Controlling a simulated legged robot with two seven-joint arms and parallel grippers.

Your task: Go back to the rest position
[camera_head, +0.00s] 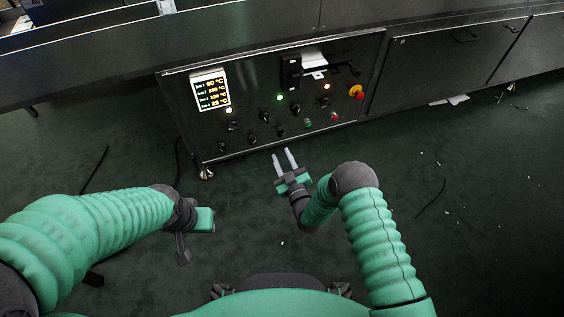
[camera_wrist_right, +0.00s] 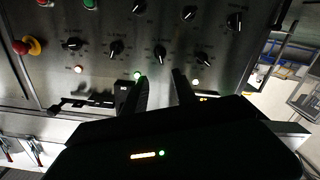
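My right gripper (camera_head: 285,161) is in front of the lower part of the dryer's control panel (camera_head: 245,131). Its two pale fingers are apart with nothing between them, pointing toward the panel. In the right wrist view, the dark fingers (camera_wrist_right: 163,88) show a gap with panel knobs and lights beyond. My left gripper (camera_head: 184,246) hangs at the lower left over the floor, away from the machine; its finger opening cannot be made out.
The panel carries a lit temperature display (camera_head: 210,90), several black knobs and a red emergency button (camera_head: 356,91) on yellow. Dark cabinet doors (camera_head: 445,62) continue right. The dark green floor (camera_head: 480,200) is mostly open, with thin cables and small scraps.

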